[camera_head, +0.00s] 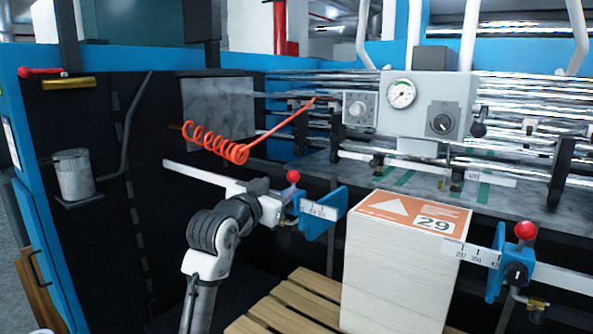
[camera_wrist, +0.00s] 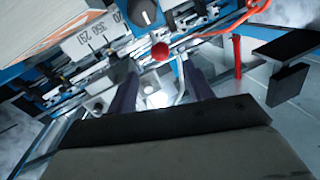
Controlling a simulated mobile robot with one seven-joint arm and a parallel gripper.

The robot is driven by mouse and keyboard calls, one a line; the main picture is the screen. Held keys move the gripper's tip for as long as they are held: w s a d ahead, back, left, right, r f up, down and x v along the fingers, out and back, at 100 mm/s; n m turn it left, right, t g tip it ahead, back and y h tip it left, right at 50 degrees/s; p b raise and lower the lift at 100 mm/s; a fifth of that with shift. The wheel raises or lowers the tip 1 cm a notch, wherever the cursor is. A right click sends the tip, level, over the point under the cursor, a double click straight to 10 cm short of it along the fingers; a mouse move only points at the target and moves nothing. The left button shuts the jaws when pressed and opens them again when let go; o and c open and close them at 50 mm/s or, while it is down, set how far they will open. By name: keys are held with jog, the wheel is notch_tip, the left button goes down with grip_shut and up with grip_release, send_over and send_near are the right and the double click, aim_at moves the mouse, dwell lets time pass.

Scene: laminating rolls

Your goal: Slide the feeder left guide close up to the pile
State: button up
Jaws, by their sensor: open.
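The pile (camera_head: 400,265) is a tall white stack of sheets with an orange top sheet marked 29. The left guide (camera_head: 325,212) is a blue plate with a red ball knob (camera_head: 293,176) and a short scale, on a white rail left of the pile. In the head view its edge appears close to the pile's left side; I cannot tell the exact gap. My gripper (camera_head: 278,207) is at the guide's left end, partly hidden. In the wrist view my gripper (camera_wrist: 160,92) is open, with the red knob (camera_wrist: 161,51) just beyond its fingers; the pile (camera_wrist: 62,28) shows at upper left.
The right guide (camera_head: 497,262) has its own red knob (camera_head: 525,230) and stands on the pile's right. A wooden pallet (camera_head: 285,305) is under the pile. A coiled orange hose (camera_head: 215,143) hangs above the rail. Rollers and a gauge box (camera_head: 425,105) stand behind.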

aim_at(297, 173)
jog(key=p+x, duration=0.3)
jog(key=x, duration=0.7)
jog(key=shift+r+p, duration=0.1)
jog(key=shift+p, duration=0.2)
jog(key=shift+x, duration=0.8)
jog(key=shift+c, duration=0.3)
